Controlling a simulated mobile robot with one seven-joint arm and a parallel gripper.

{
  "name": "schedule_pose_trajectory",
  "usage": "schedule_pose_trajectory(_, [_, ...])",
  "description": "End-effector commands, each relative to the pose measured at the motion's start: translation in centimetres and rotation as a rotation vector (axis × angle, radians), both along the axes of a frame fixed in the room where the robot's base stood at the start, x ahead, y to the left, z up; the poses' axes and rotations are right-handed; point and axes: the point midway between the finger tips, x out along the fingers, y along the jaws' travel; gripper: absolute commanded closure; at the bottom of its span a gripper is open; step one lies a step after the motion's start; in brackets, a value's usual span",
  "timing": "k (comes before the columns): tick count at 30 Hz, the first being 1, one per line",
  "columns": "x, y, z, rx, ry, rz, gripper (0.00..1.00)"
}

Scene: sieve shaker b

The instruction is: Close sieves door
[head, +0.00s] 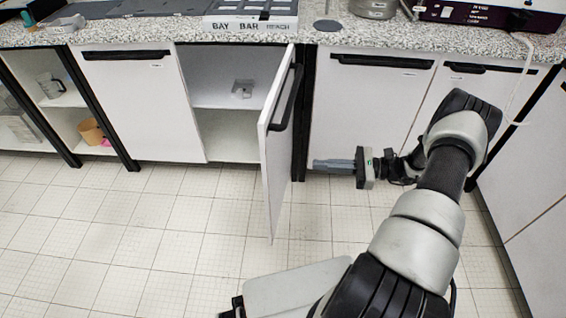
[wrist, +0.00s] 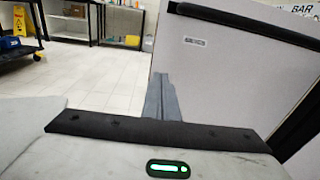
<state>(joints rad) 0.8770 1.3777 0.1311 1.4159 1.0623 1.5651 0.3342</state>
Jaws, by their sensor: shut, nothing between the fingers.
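The open cabinet door (head: 275,168) is a white panel with a black bar handle (head: 287,97) on its outer face. It is hinged at its right side and swung out into the room, leaving the cupboard open. My gripper (head: 316,164) is to the right of the door, shut and empty, its grey fingers pointing left toward the outer face. In the wrist view the closed fingers (wrist: 160,80) overlap the left part of the door panel (wrist: 232,75); its handle (wrist: 245,22) runs along the top. I cannot tell whether the fingertips touch the door.
Inside the open cupboard a small clear item (head: 242,89) sits on a shelf (head: 215,100). A granite worktop (head: 330,35) runs above. Closed doors (head: 365,95) stand behind my gripper. The tiled floor (head: 180,215) is clear. The wrist view shows a yellow floor sign (wrist: 24,22).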

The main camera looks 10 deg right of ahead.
Motion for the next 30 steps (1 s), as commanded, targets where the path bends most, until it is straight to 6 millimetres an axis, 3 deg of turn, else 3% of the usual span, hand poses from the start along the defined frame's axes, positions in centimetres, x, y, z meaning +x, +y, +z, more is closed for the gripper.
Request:
schedule_pose_trajectory(3, [0.0, -0.8, -1.8, 0.057, 0.005, -0.053, 1.00])
schedule_pose_trajectory(8, [0.4, -0.2, -2.1, 0.072, 0.006, -0.065, 1.00])
schedule_pose_trajectory(24, [4.7, 9.3, -2.2, 0.068, 0.008, -0.060, 1.00])
schedule_pose_trajectory(30, [5.7, 11.3, -2.1, 0.067, 0.007, -0.061, 1.00])
